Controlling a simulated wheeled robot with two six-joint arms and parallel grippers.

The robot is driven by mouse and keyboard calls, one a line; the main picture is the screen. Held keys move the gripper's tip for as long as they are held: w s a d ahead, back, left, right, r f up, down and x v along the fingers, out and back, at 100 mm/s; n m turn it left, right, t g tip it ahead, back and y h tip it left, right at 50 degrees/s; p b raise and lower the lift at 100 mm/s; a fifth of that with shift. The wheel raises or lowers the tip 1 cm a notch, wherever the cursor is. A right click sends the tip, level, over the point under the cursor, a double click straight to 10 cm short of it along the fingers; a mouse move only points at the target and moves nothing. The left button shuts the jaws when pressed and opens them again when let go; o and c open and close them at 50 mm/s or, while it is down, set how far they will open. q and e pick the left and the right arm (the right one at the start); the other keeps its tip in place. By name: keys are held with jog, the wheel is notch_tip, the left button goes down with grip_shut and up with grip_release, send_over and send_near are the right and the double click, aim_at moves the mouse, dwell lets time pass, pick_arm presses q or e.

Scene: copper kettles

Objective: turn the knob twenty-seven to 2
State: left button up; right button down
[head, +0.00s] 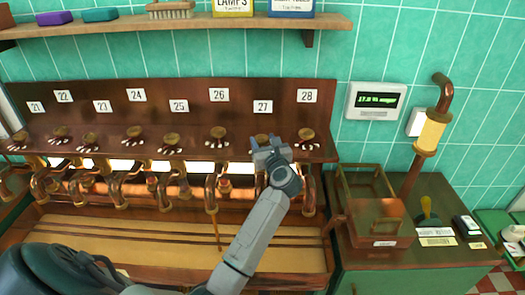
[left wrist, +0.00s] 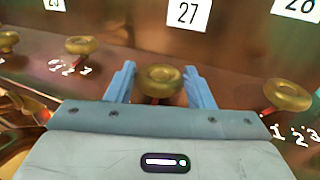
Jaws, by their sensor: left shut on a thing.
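Knob twenty-seven (head: 262,138) is a round brass knob on the copper panel, under the white label 27 (head: 262,106). In the left wrist view the knob (left wrist: 160,77) sits between the two blue fingers, with the label 27 (left wrist: 188,13) above it. My left gripper (head: 268,150) is shut on this knob; its fingers also show in the left wrist view (left wrist: 160,85). A bit of a red pointer shows below the knob, but its scale numbers are hidden behind the gripper, so the setting cannot be read. My right gripper is not in view.
Knob twenty-eight (head: 306,135) is close on the right, with its numbers showing. Knob twenty-six (head: 218,133) is on the left; a thin brown streak (head: 216,228) hangs below its tap. A wall display (head: 376,101) and a wooden-framed box (head: 378,222) are at the right.

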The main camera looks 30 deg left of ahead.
pick_arm(q)
jog(key=shift+w+d+n+g+y+b, duration=0.1)
jog(key=shift+n+g+y+b, duration=0.55)
jog(key=shift+g+b, duration=0.25)
jog(key=o, duration=1)
